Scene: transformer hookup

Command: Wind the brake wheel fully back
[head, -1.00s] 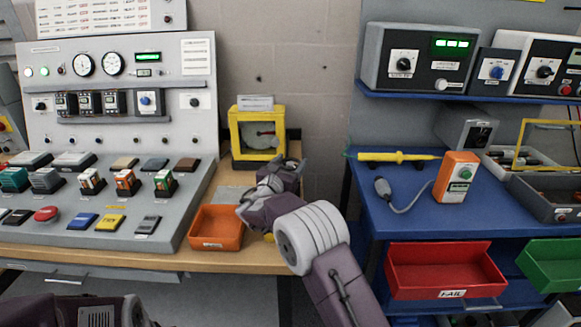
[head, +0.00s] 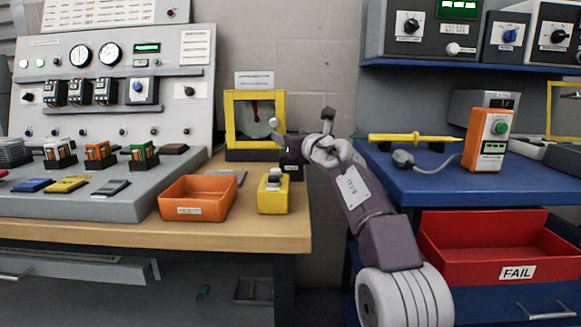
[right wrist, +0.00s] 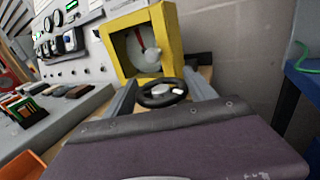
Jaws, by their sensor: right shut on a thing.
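The brake wheel (right wrist: 162,94) is a small black handwheel with a pale hub, in front of a yellow-framed gauge box (right wrist: 168,22). In the right wrist view my right gripper (right wrist: 163,92) has its two grey fingers on either side of the wheel's rim, shut on it. The gauge's red needle (right wrist: 142,40) points nearly straight up. In the head view the gauge box (head: 231,125) stands at the back of the wooden bench, and my right gripper (head: 285,143) is just right of it, largely hiding the wheel. My left gripper is not in view.
An orange bin (head: 197,199) and a yellow block with a grey top (head: 273,197) stand at the bench's front. The control console (head: 90,205) is on the left. A blue bench (head: 420,185) with a yellow probe (head: 412,138) and an orange tester (head: 487,140) is on the right.

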